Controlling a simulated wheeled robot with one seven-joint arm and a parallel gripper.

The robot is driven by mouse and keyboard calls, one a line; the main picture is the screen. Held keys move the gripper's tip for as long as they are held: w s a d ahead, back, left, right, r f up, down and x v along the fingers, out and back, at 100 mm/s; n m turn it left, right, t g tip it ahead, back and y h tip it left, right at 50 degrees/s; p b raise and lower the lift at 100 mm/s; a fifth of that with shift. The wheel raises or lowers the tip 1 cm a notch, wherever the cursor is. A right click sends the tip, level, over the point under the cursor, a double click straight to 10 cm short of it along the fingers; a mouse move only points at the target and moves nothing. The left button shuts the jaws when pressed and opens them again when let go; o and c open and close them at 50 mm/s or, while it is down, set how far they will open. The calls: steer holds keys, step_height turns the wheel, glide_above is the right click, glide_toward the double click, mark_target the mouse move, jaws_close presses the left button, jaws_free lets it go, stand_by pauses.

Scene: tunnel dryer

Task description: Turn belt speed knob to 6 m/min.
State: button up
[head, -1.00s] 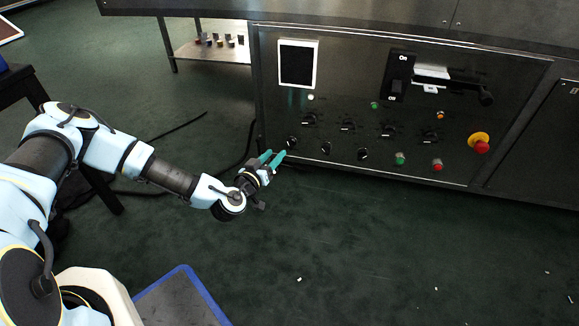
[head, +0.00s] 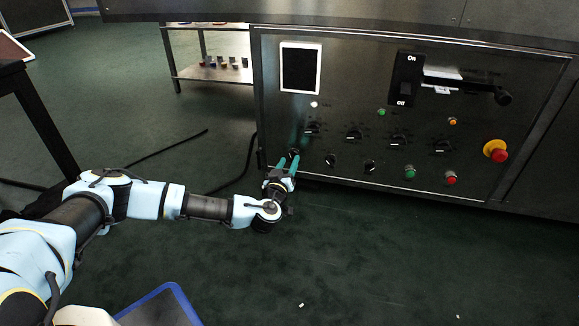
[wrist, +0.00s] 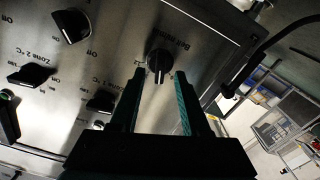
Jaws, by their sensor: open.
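The belt speed knob (wrist: 158,64) is a round black knob with a raised grip, on the steel control panel (head: 345,103). The exact setting is too small to read.
Other black knobs, such as a zone knob (wrist: 32,75), sit nearby on the panel. A red emergency stop button (head: 499,156) and a large lever (head: 465,88) are at the right.

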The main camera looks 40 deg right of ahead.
steer(key=shift+w+d, duration=0.35)
steer(key=shift+d, duration=0.25)
jaws_close()
